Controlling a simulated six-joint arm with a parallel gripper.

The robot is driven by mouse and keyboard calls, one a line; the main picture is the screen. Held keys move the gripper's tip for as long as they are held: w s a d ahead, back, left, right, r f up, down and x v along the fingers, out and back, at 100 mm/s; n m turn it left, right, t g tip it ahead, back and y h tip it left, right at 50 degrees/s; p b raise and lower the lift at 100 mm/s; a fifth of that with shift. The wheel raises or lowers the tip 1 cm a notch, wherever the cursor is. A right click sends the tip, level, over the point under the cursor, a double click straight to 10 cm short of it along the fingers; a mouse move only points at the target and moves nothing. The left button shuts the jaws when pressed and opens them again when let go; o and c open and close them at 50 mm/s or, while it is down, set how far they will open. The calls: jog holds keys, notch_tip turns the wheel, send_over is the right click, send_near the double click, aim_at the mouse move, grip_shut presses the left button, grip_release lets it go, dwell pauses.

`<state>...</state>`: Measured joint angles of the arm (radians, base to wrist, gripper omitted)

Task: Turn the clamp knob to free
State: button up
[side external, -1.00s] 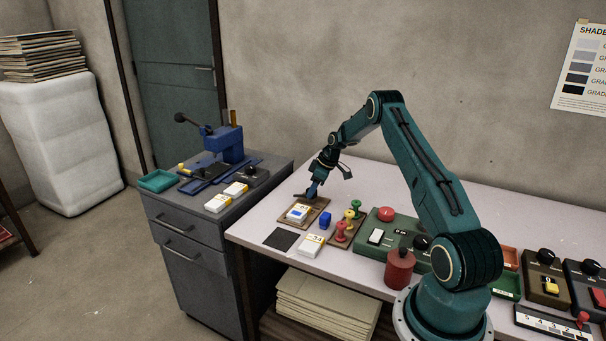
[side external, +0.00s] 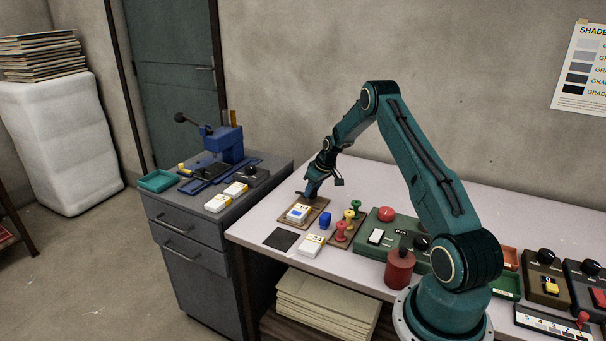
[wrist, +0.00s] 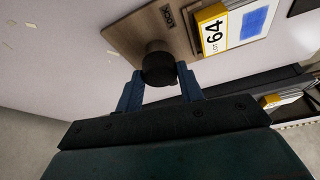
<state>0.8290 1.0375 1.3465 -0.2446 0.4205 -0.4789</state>
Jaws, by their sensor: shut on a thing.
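The black round clamp knob (wrist: 158,64) stands on a brown wooden board (wrist: 122,32) in the wrist view. My gripper (wrist: 160,78) has its two blue fingers on either side of the knob, shut on it. A small dark label (wrist: 169,15) on the board sits near the knob; its lettering is hard to read. In the side view, my gripper (side external: 309,192) is low at the board's back left corner, and the knob is hard to make out there.
A dark square (side external: 281,239) and another white card (side external: 312,245) lie in front. A green control box (side external: 385,240) is farther right. The table behind is clear.

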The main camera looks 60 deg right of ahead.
jog(key=o, duration=1)
jog(key=shift+r, duration=0.1)
jog(key=v, duration=1.3)
jog(key=shift+s+r, duration=0.15)
jog(key=shift+r, duration=0.15)
jog(key=shift+a, duration=0.1)
